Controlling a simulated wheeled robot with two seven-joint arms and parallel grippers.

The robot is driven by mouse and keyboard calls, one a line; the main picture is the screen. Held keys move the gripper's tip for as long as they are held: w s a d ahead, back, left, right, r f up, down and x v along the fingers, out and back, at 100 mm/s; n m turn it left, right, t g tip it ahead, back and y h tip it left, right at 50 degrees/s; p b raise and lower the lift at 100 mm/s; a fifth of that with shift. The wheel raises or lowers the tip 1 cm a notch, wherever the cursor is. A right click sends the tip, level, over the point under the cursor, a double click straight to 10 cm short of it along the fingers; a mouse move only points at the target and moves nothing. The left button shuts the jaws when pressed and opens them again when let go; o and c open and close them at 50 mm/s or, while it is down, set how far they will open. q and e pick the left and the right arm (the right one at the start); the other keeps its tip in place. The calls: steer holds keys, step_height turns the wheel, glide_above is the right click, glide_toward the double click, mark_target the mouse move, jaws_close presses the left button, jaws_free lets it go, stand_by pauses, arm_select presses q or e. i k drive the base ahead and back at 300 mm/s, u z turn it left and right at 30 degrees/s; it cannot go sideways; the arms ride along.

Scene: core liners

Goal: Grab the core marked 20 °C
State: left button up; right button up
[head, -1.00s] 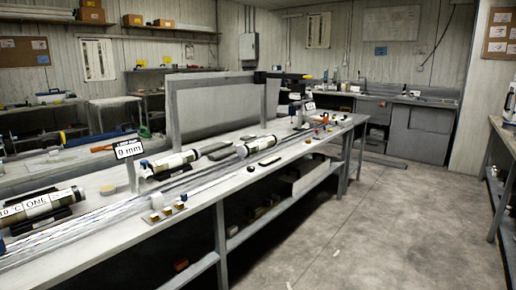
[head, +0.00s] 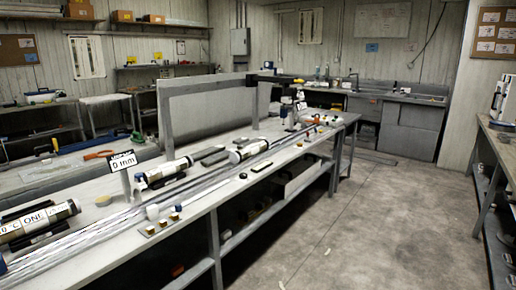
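Several cylindrical cores lie on the long workbench (head: 110,255) in the head view. The nearest core (head: 40,222) is at the left edge and its label is partly cut off, with "C" and "ONE" showing. A second core (head: 168,171) lies behind the small "0 mm" sign (head: 122,162). A third core (head: 250,150) lies farther along the bench. The labels on the second and third cores are too small to read, so I cannot tell which is marked 20 °C. Neither of my grippers is in view.
Small blocks (head: 160,225) and a white cup sit near the bench's front edge. A panel (head: 210,115) stands upright along its middle. The concrete floor (head: 370,220) to the right is open, with another bench (head: 498,140) at the right edge.

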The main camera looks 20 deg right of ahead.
mark_target(236, 157)
steer(key=z, duration=1.3)
steer(key=i, duration=4.5)
steer(key=u, duration=1.35)
